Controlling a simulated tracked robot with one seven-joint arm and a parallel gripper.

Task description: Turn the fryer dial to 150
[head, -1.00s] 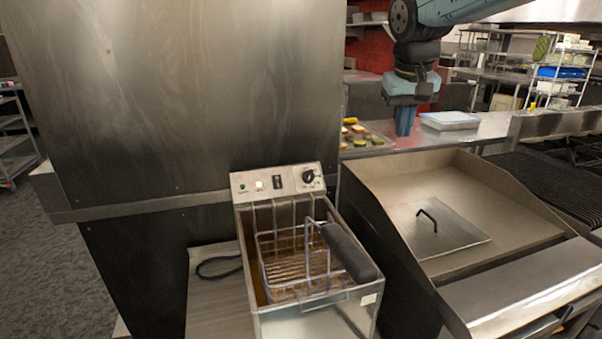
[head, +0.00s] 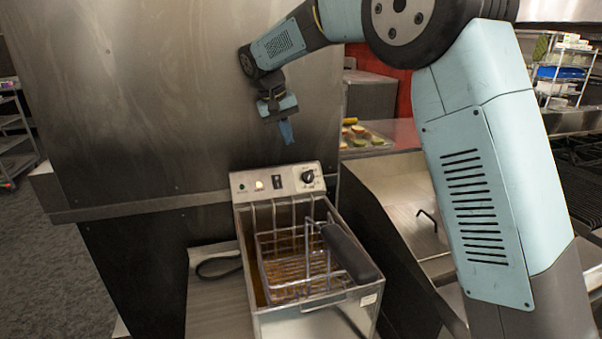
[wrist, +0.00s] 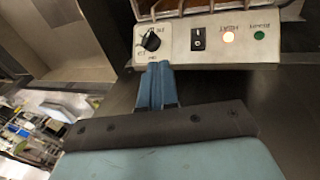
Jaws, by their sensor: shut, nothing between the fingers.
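The fryer (head: 315,312) stands on a counter with its control panel at the back. The black dial (head: 308,177) is at the right end of the panel, and in the wrist view the dial (wrist: 151,40) shows near the top with its scale around it. The numbers are too small to read surely. My gripper (head: 287,133) hangs above and behind the panel, pointing down, apart from the dial. In the wrist view my gripper's blue fingers (wrist: 158,75) are together and empty, with their tips near the panel edge below the dial.
A wire basket with a dark handle (head: 350,254) sits in the fryer. The panel has a switch (wrist: 198,39), a lit lamp (wrist: 228,37) and a green lamp (wrist: 260,35). A steel wall (head: 180,90) stands behind; a griddle-like unit (head: 400,195) is to the right.

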